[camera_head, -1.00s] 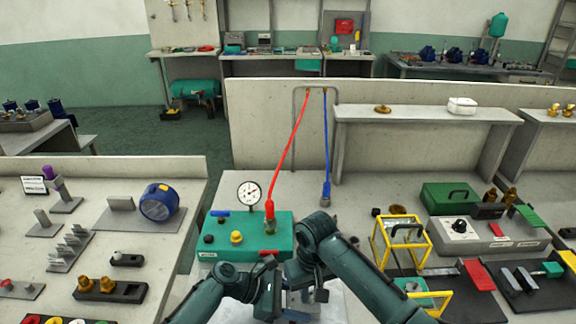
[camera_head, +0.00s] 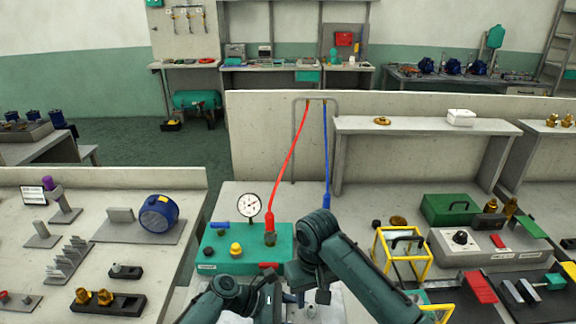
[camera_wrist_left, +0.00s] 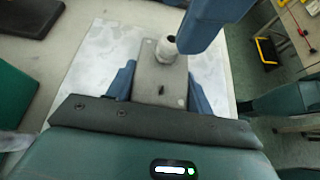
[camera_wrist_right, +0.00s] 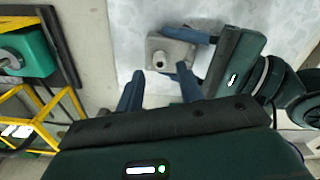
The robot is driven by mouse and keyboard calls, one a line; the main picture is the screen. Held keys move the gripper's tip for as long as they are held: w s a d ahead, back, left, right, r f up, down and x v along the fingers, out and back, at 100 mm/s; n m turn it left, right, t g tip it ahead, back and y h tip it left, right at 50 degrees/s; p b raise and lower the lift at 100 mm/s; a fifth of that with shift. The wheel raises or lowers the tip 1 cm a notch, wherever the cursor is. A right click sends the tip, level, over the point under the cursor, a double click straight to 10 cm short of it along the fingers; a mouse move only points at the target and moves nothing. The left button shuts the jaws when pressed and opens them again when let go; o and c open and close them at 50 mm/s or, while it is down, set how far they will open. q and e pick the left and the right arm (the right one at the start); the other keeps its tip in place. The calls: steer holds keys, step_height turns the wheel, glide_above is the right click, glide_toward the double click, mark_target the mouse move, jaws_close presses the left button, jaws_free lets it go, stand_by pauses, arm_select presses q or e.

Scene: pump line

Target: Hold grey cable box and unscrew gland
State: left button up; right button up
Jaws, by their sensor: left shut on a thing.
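The grey cable box (camera_wrist_left: 150,78) sits between the two blue fingers of my left gripper (camera_wrist_left: 160,84), which is shut on its sides. Its pale round gland (camera_wrist_left: 166,48) stands up from the box near the far end. In the right wrist view the box (camera_wrist_right: 180,52) and gland (camera_wrist_right: 159,60) lie just beyond the fingertips of my right gripper (camera_wrist_right: 159,74). These fingers are apart with nothing clearly between them. In the left wrist view one right finger hangs close beside the gland; contact cannot be told. In the head view my arms mostly hide the box.
A pale mat (camera_wrist_left: 95,75) lies under the box. A green pump box (camera_head: 222,243) with a gauge (camera_head: 249,205) and red hose (camera_head: 287,165) stands just behind my grippers. A yellow frame (camera_head: 379,248) stands close to my right arm.

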steer(key=shift+r, duration=0.2)
steer(key=shift+f, duration=0.1)
steer(key=shift+f, duration=0.35)
stand_by(0.5)
